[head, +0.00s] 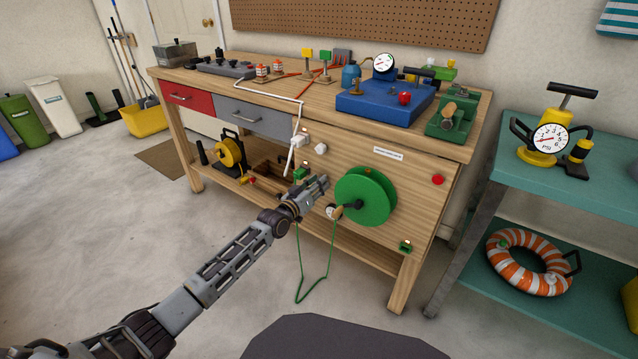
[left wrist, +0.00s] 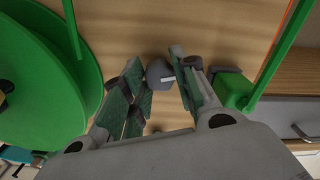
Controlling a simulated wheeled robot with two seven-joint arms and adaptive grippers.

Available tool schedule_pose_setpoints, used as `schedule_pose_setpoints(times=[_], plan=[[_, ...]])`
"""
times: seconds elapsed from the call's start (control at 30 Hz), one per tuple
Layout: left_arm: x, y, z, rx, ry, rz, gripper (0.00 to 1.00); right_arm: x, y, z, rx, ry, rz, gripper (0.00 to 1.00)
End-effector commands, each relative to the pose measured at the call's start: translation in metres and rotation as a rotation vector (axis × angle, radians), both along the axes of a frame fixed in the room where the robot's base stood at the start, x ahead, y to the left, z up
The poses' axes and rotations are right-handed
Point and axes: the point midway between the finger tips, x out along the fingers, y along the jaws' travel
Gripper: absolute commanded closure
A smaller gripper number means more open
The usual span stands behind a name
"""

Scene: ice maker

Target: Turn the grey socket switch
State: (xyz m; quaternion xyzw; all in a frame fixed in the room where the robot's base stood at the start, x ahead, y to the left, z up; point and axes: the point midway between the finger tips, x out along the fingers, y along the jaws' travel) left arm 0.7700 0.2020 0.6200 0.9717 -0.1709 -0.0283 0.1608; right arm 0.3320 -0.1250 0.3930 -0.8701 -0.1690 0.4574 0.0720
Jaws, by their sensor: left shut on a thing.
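The grey socket switch (left wrist: 159,77) is a small dark grey knob with a light mark, on the bench's wooden front panel. It shows between the fingers of my left gripper (left wrist: 156,66) in the left wrist view, and the gripper is shut on it. In the head view my left gripper (head: 322,184) is against the front panel, just left of the green reel, and hides the switch. My right gripper is in no view.
The green reel (head: 376,190) is close beside my left gripper; a green box (left wrist: 233,88) is on its other side. A green cord (head: 302,262) hangs below. White plugs (head: 299,141) are above. A teal shelf (head: 590,192) stands at right.

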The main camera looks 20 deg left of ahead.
Motion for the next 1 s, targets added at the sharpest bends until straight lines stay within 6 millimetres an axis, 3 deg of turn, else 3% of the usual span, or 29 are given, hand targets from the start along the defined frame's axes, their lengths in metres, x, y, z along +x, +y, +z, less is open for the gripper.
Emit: schedule_pose_setpoints(times=[0.47,0.8,1.0], plan=[[-0.0002,0.0001,-0.0008,-0.078,0.03,0.001,0.89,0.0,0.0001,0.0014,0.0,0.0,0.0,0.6],[-0.0003,0.0001,-0.001,-0.306,0.112,0.001,0.89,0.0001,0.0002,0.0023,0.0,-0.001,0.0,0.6],[-0.0003,0.0001,-0.001,-0.353,0.129,0.001,0.89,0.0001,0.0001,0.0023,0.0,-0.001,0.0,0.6]])
